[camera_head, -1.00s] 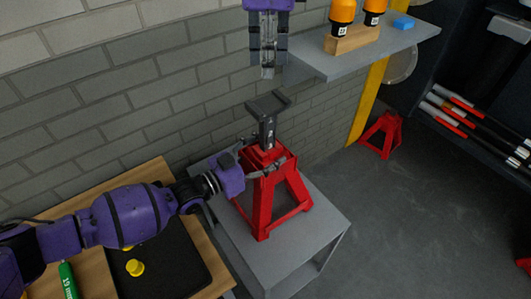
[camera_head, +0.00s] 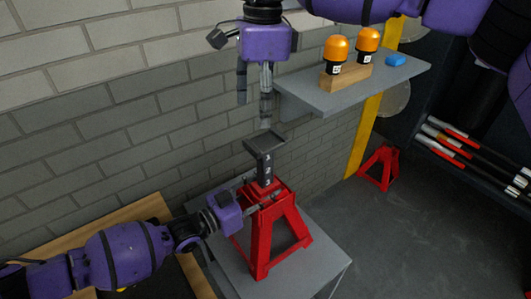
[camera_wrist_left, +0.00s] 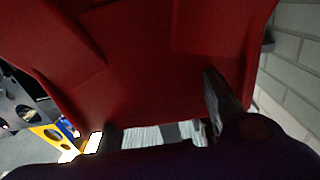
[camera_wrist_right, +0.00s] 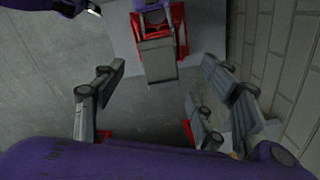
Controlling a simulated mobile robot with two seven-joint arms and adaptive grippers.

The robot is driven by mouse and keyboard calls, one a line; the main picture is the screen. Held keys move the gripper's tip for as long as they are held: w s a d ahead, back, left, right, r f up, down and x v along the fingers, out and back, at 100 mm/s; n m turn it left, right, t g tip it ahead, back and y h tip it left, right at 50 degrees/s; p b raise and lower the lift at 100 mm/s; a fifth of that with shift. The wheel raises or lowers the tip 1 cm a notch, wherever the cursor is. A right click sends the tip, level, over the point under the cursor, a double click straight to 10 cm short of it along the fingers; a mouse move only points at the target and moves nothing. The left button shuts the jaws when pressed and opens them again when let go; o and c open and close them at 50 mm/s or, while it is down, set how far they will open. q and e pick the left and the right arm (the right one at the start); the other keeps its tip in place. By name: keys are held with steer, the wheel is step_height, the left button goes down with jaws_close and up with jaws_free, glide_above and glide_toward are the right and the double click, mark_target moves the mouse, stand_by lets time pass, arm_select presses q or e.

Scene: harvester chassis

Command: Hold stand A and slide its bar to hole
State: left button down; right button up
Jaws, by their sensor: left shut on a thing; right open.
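Stand A is a red jack stand (camera_head: 262,245) on a grey table, with a dark grey bar (camera_head: 265,165) standing upright out of its top. The bar has a flat saddle on top and white numbers on its side. My left gripper (camera_head: 262,203) is shut on the stand's upper body; the red body fills the left wrist view (camera_wrist_left: 150,60). My right gripper (camera_head: 256,100) points down above the saddle, apart from it. In the right wrist view its fingers (camera_wrist_right: 165,100) are spread, with the saddle (camera_wrist_right: 158,60) beyond them.
A grey shelf (camera_head: 340,98) with two orange-capped bottles (camera_head: 351,50) on a wooden block and a blue object (camera_head: 396,60) is right of my right gripper. Another red stand (camera_head: 380,165) is on the floor by a yellow post (camera_head: 365,130). A wooden bench (camera_head: 120,215) lies at left.

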mark_target(265, 141)
steer(key=f+n, duration=0.1)
steer(key=f, duration=0.2)
steer(key=d+f+n, duration=0.1)
steer(key=f+n, duration=0.1)
steer(key=f, duration=0.2)
steer(key=f+n, duration=0.1)
steer(key=f, duration=0.2)
steer(key=shift+w+d+f+n, duration=0.15)
steer(key=shift+w+f+n, duration=0.05)
steer(key=shift+w+n, duration=0.1)
jaws_close()
step_height(265, 141, down, 5)
steer(key=shift+s+r, duration=0.1)
steer(key=shift+r, duration=0.1)
jaws_free()
steer(key=shift+r, duration=0.1)
stand_by(0.3)
steer(key=shift+r, duration=0.1)
step_height(265, 141, up, 12)
steer(key=shift+f, duration=0.1)
stand_by(0.4)
